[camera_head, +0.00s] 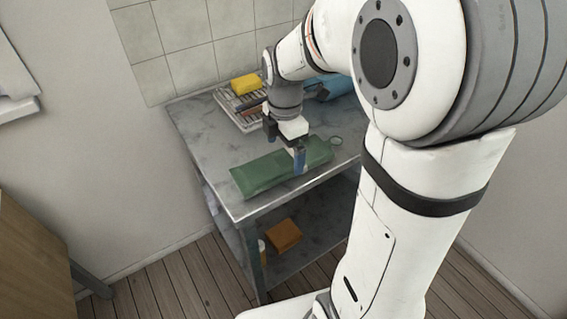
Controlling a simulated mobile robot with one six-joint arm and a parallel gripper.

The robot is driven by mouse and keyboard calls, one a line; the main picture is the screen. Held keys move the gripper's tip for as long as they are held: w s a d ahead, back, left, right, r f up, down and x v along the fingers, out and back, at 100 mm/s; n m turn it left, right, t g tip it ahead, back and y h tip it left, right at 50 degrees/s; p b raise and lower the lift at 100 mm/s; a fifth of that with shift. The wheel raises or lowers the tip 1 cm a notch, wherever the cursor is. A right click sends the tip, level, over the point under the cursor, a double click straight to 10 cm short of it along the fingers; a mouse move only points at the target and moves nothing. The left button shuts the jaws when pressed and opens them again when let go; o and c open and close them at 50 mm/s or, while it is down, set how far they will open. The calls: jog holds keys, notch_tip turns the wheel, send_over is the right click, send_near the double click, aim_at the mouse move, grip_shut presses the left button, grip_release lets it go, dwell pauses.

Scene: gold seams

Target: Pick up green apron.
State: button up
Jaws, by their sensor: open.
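The green apron (265,174) lies as a long folded bundle along the front of the grey table top (195,127). A small loop (336,140) shows at its right end. My gripper (299,165) points down at the right half of the apron, with its fingertips at or just over the cloth. It is open. I cannot tell from this view whether the fingers touch the apron or straddle it. The fingers and my wrist hide a small part of the apron.
Behind my gripper, a tray (228,108) holds slim items, with a yellow block (244,84) at its back. A blue bundle (335,86) lies at the back right. An orange block (283,235) is on the lower shelf. The table's left side is bare.

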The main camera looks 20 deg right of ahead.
aim_at(284, 160)
jog(key=shift+f, duration=1.5)
jog(key=shift+w, duration=0.1)
jog(key=shift+c, duration=0.2)
jog(key=c, duration=1)
